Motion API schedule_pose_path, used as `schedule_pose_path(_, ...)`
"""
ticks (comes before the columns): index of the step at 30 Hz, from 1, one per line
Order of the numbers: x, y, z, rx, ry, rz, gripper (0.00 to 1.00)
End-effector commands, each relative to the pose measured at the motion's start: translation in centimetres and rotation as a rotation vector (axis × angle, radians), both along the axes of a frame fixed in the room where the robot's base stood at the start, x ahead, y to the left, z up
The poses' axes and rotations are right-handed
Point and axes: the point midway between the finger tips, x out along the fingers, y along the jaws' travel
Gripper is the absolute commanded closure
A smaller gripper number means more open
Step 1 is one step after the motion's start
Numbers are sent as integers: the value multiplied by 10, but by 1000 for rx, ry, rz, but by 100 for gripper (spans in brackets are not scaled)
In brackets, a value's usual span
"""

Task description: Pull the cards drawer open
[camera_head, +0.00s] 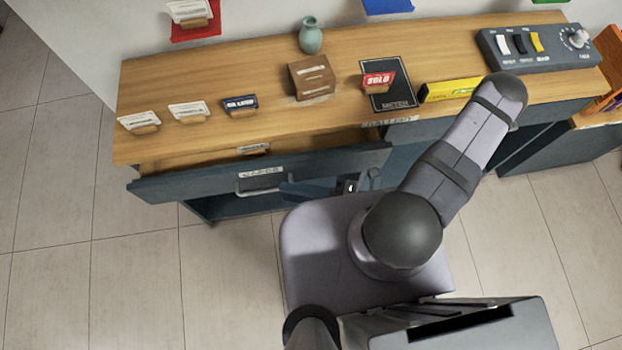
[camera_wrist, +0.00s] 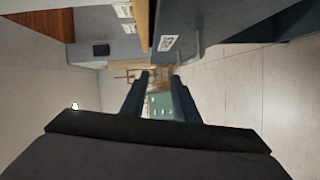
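The cards drawer (camera_head: 210,182) is a dark grey-blue drawer at the left of the wooden-topped desk. It stands partly open, with its front out from the desk and a strip of its inside showing. Its front carries a white CARDS label (camera_head: 262,172) and a pale bar handle (camera_head: 262,190). My gripper (camera_head: 287,189) is low in front of the drawer front, near the handle's right end; contact cannot be told. In the wrist view, the gripper's two dark fingers (camera_wrist: 161,92) are apart with nothing visible between them. The drawer label also shows there (camera_wrist: 168,43).
The desk top (camera_head: 230,75) bears several small card holders, a brown box (camera_head: 312,77), a green vase (camera_head: 311,38), a red SOLD sign (camera_head: 378,80), a yellow box (camera_head: 448,90) and a switch panel (camera_head: 535,45). The tiled floor (camera_head: 130,260) at left is clear.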

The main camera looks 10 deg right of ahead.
Motion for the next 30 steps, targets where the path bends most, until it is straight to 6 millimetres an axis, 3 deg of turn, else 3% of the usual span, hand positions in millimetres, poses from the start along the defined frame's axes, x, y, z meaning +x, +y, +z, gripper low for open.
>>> schedule_pose_path(18, -17, -33, 4, 2, 7, 0, 72)
schedule_pose_path(30, -19, -36, 3, 0, 9, 4, 72)
